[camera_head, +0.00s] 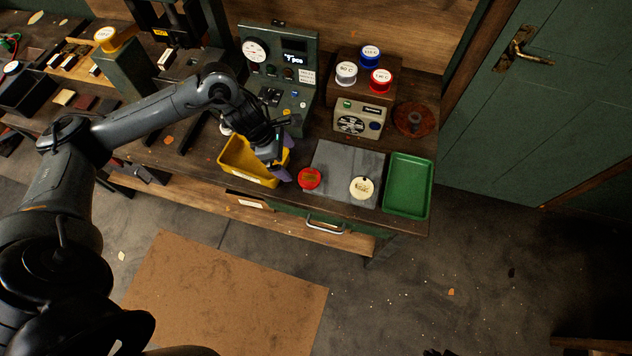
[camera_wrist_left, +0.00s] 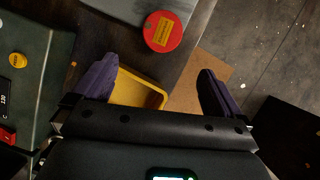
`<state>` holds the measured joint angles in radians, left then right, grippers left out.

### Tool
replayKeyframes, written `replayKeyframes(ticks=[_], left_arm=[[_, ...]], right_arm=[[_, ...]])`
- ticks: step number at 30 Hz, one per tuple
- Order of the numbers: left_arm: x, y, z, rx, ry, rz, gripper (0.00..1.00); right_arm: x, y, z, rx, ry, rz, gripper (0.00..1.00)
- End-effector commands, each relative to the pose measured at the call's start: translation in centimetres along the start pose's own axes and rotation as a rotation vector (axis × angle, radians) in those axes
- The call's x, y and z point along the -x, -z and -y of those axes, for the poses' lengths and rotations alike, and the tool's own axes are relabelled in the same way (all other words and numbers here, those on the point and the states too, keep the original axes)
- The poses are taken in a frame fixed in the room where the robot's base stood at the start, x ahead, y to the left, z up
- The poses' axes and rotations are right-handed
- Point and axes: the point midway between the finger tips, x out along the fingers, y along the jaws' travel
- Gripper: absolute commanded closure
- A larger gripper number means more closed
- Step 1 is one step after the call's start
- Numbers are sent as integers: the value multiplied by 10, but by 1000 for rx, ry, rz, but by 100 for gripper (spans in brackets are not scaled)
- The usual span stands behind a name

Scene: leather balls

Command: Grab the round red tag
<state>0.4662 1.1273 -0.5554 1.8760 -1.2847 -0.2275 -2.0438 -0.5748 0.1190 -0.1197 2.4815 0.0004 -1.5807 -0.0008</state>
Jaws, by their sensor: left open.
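The round red tag (camera_head: 309,178) lies on the workbench at the left front edge of a grey plate. It also shows at the top of the left wrist view (camera_wrist_left: 163,31), with a yellow label on its face. My left gripper (camera_head: 282,160) is above the yellow bin, just left of the red tag. In the left wrist view the left gripper's two purple fingers (camera_wrist_left: 160,90) are wide apart with nothing between them, and the tag is beyond the fingertips. My right gripper is not seen.
The yellow bin (camera_head: 233,167) stands under the left gripper. A cream round tag (camera_head: 361,188) lies on the grey plate (camera_head: 340,160). A green tray (camera_head: 408,192) is to the right. Behind are a gauge panel (camera_head: 277,70) and spools, including a red one (camera_head: 381,80).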

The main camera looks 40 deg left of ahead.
Motion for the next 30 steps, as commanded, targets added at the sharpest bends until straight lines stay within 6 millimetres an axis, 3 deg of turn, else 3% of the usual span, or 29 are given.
replayKeyframes(ticks=[9, 17, 30], left_arm=[[-40, -5, -1, -1, -2, 10, 0], [-54, -6, 0, -2, -3, 9, 0], [-101, -7, 1, -2, -3, 9, 0]], right_arm=[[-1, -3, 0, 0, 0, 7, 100], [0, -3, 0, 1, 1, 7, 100], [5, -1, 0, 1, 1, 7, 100]])
